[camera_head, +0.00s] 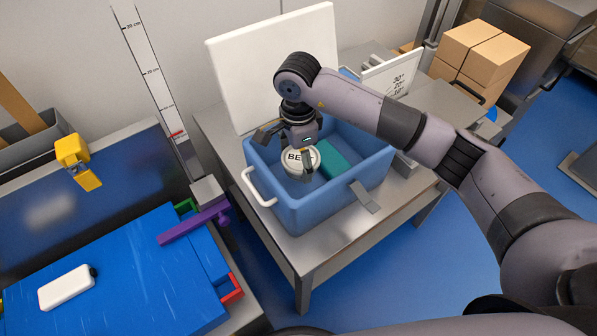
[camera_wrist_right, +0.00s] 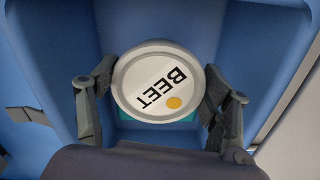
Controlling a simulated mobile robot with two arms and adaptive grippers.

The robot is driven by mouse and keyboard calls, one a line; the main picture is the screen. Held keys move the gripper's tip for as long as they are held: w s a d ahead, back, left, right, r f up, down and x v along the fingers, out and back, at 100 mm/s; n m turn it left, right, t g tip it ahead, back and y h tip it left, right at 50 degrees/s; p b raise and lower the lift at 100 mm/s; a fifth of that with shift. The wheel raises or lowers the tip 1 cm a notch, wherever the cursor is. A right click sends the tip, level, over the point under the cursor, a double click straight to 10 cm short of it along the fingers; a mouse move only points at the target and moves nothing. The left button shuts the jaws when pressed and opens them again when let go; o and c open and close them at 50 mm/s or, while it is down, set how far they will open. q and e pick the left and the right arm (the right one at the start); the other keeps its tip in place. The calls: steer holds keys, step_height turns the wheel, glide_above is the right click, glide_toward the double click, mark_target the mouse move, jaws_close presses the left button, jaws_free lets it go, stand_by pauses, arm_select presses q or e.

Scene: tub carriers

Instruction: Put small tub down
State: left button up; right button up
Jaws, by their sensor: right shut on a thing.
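The small tub (camera_head: 296,160) is round with a white lid lettered BEET and an orange dot. My right gripper (camera_head: 302,165) is shut on it, inside the mouth of a blue carrier (camera_head: 320,205) with a white handle. In the right wrist view the tub (camera_wrist_right: 158,85) sits between the two fingers of the gripper (camera_wrist_right: 160,100), its lid facing the camera. The carrier walls (camera_wrist_right: 60,50) surround it. Whether the tub touches the carrier floor cannot be told. My left gripper does not show.
A teal block (camera_head: 333,160) lies in the carrier beside the tub. The carrier stands on a metal table (camera_head: 290,240) with a white board (camera_head: 270,60) behind. Cardboard boxes (camera_head: 480,55) stand at the back right. A blue bench top (camera_head: 120,270) with a white item (camera_head: 67,288) is at left.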

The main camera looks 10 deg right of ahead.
mark_target(298, 158)
step_height(298, 158, down, 6)
steer(key=shift+f, duration=0.25)
steer(key=shift+f, duration=0.2)
steer(key=o, duration=1.4)
steer(key=shift+r, duration=0.1)
steer(key=shift+r+p, duration=0.25)
steer(key=shift+p, duration=0.1)
step_height(298, 158, up, 12)
steer(key=shift+f+b, duration=0.15)
steer(key=shift+b, duration=0.8)
